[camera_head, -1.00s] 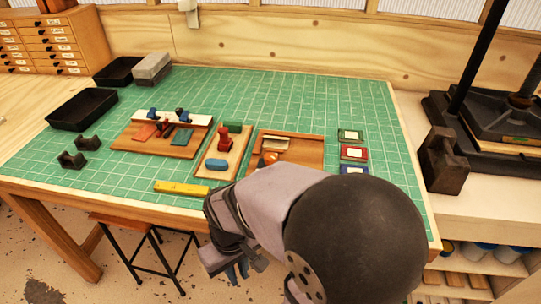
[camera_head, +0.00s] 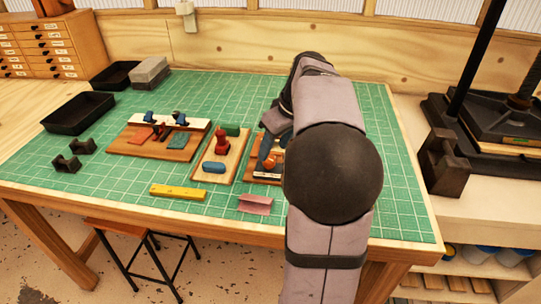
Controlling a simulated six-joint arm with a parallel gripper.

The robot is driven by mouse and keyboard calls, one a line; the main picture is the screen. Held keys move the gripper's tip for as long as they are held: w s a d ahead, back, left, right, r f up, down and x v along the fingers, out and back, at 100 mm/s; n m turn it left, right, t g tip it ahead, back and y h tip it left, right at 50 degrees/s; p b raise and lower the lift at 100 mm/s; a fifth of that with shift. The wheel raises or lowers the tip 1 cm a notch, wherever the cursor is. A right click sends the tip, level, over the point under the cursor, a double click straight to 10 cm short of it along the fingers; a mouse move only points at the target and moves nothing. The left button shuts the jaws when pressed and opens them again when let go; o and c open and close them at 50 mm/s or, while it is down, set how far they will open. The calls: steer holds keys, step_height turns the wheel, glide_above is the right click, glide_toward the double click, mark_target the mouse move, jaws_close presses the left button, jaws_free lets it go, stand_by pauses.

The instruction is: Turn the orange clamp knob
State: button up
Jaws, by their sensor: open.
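The orange clamp knob (camera_head: 271,160) shows as a small orange patch on the right-hand wooden board (camera_head: 262,181), partly covered by my gripper. My gripper (camera_head: 267,152) reaches down over that board from the right, its blue-grey fingers close to the knob. The jaws are open. Whether the fingers touch the knob or stand on both sides of it cannot be told. A white bar (camera_head: 267,175) lies in front of the knob. My arm hides the right part of the board.
A middle board (camera_head: 208,178) with a red stamp-like piece stands just left. Farther left is another board (camera_head: 165,152) with blue knobs. A yellow bar (camera_head: 178,192) and a pink piece (camera_head: 256,204) lie in front on the green mat (camera_head: 225,92). Black trays (camera_head: 78,112) stand at the left.

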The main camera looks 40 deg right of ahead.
mark_target(269, 159)
steer(key=shift+w+d+p+x, duration=0.1)
steer(key=shift+d+p+x, duration=0.1)
steer(key=shift+x, duration=1)
steer(key=shift+w+d+p+x, duration=0.1)
steer(key=shift+d+p+x, duration=0.05)
steer(key=shift+x, duration=1)
steer(key=shift+w+d+p+x, duration=0.1)
steer(key=shift+d+p+x, duration=0.1)
steer(key=shift+x, duration=1)
steer(key=shift+r, duration=0.1)
steer(key=c, duration=1)
